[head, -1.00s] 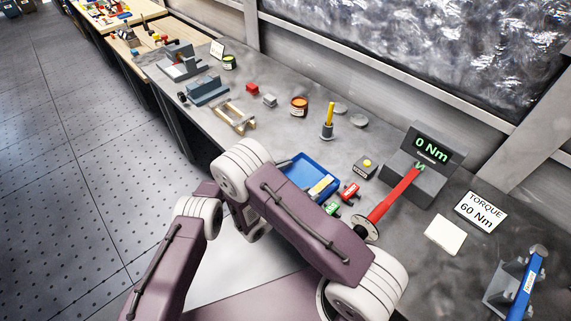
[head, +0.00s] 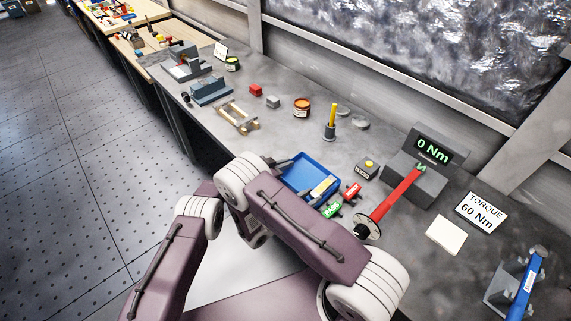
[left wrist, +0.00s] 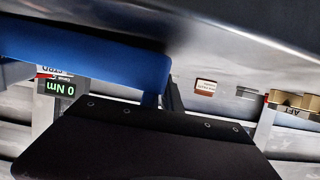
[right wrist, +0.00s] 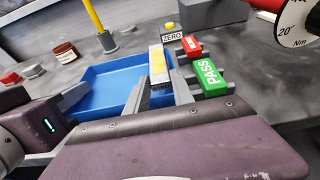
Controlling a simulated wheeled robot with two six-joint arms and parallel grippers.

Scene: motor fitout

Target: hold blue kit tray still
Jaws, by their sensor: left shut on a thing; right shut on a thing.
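The blue kit tray (head: 296,172) lies on the grey bench and also shows in the right wrist view (right wrist: 100,85). My left gripper (head: 284,162) is shut on the tray's rim at its far left corner. In the left wrist view the tray's blue wall (left wrist: 90,60) is large and close. My right gripper (right wrist: 160,92) is shut on a yellow and white labelled block (right wrist: 158,65) at the tray's right side. In the head view the block (head: 322,187) shows, but my arm hides most of the right gripper.
Beside the tray are a green PASS block (head: 331,210), a red block (head: 352,191) and a ZERO button box (head: 367,169). A red-handled torque wrench (head: 395,200) reaches to the 0 Nm display (head: 432,150). A yellow-handled tool (head: 331,120) stands behind the tray.

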